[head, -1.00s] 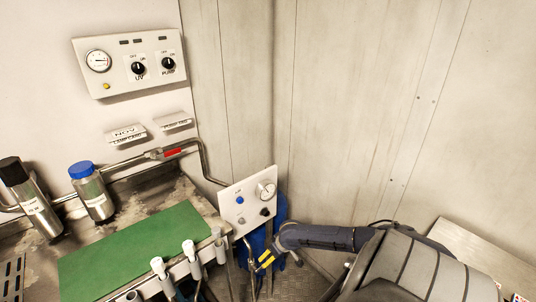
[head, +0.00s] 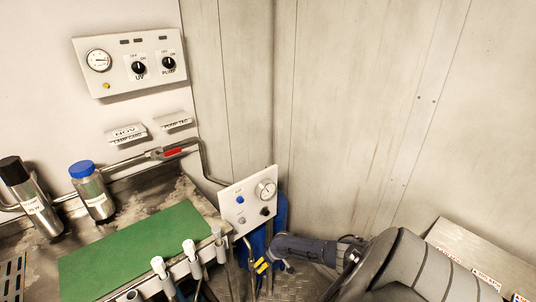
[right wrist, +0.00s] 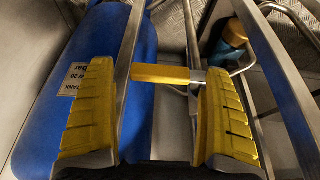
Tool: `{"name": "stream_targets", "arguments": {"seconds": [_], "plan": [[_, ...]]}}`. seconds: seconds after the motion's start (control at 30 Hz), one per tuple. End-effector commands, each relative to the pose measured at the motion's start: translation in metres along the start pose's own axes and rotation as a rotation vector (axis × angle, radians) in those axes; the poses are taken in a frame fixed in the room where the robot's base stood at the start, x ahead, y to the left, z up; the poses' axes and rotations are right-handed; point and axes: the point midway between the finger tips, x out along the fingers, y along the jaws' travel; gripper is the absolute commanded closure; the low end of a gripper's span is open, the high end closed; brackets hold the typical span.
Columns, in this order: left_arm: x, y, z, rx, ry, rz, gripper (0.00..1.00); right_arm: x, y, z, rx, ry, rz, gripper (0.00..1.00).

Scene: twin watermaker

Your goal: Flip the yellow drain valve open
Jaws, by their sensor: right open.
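The yellow drain valve handle (right wrist: 160,74) is a short bar on a metal stem in the right wrist view. It lies crosswise, with its bare metal end towards the right finger. My right gripper (right wrist: 159,85) is open, with its yellow ribbed finger pads on either side of the handle. The handle looks to be between or just beyond the fingertips; I cannot tell whether they touch it. In the head view my right gripper (head: 262,266) is low, below the white gauge panel (head: 247,201). My left gripper is not in view.
A blue tank (right wrist: 108,75) with a label stands left of the handle. Metal frame bars (right wrist: 270,75) run close on the right, near a blue-and-tan bottle (right wrist: 233,35). The bench with its green mat (head: 135,250) is to the left in the head view.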

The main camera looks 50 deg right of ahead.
Motion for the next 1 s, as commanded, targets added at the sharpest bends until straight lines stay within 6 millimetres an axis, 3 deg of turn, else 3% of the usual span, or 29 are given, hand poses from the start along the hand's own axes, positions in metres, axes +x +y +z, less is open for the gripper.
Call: {"name": "stream_targets", "arguments": {"seconds": [0.47,1.0], "plan": [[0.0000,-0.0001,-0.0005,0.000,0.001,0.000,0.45,0.0042,-0.0003,-0.0003,0.000,0.001,0.000,0.15],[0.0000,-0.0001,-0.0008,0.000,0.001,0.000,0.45,0.0039,-0.0001,-0.0011,0.000,0.002,0.000,0.75]]}}
